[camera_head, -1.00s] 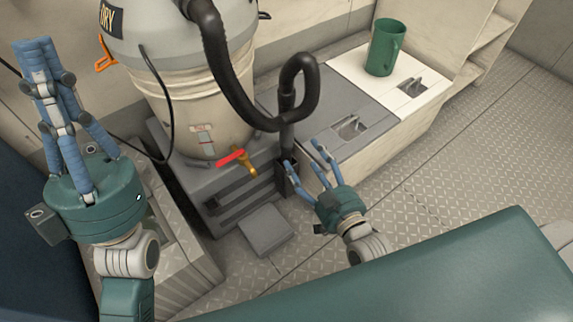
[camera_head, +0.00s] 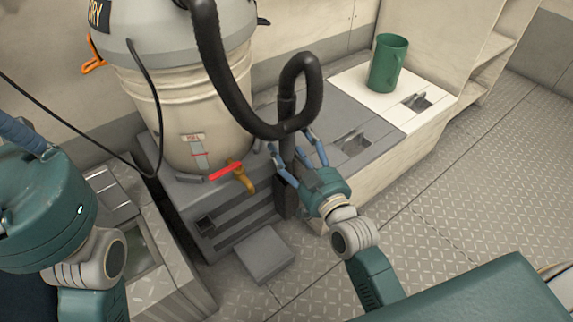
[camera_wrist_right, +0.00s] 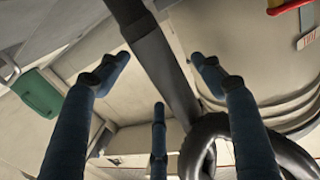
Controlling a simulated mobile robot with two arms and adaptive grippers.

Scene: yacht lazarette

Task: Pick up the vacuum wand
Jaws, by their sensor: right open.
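The vacuum wand (camera_head: 286,155) is a dark tube standing upright in a holder (camera_head: 286,198) at the side of the vacuum's grey base. A black hose (camera_head: 314,75) loops from its top. My right gripper (camera_head: 291,141) is open, with its blue fingers on both sides of the wand. In the right wrist view the wand (camera_wrist_right: 160,60) runs slantwise between the open fingers, and I cannot tell whether any finger touches it. My left gripper (camera_head: 25,145) is cut off at the left edge, its fingertips out of view.
The vacuum's beige drum (camera_head: 185,95) stands on a grey base (camera_head: 185,205) left of the wand. A yellow valve with a red handle (camera_head: 228,170) sticks out near it. The floor at right is clear.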

